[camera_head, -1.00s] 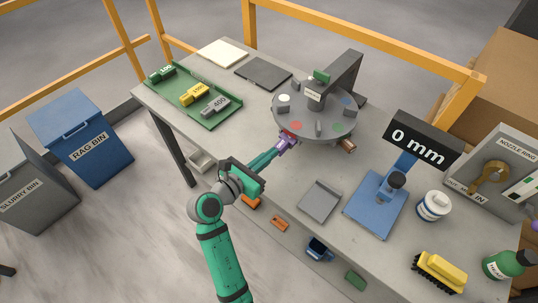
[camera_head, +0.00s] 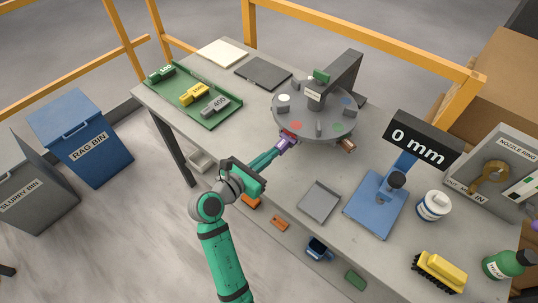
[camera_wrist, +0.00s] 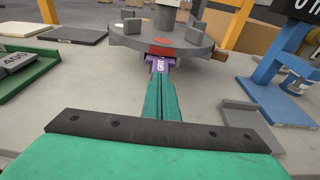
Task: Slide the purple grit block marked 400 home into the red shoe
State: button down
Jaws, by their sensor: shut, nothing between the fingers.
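The purple grit block (camera_head: 287,144) sits at the near edge of the grey round turntable (camera_head: 308,128); it also shows in the wrist view (camera_wrist: 160,66), with pale lettering on its top. The red shoe (camera_wrist: 163,51) shows as a red patch on the turntable rim just beyond the block, with a red dot (camera_head: 295,126) above it. The block meets the rim there; how deep it sits I cannot tell. My gripper (camera_head: 274,154) is shut and empty, its fingertips against or just short of the block's near end. The tips hide part of that end.
A green tray (camera_head: 226,123) at the left holds green, yellow and grey blocks, the grey one (camera_head: 215,105) marked 400. A grey dish (camera_head: 319,202) and a blue gauge stand (camera_head: 375,205) reading 0 mm stand to the right. A brown block (camera_head: 348,146) sits at the turntable's right rim.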

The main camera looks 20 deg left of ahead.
jog(key=shift+x, duration=0.75)
jog(key=shift+r, duration=0.2)
jog(key=shift+f+v, duration=0.2)
jog(key=shift+v, duration=0.75)
jog(key=shift+f+v, duration=0.2)
jog(key=shift+v, duration=0.8)
jog(key=v, duration=1)
jog(key=shift+s, duration=0.35)
jog(key=shift+a, duration=0.15)
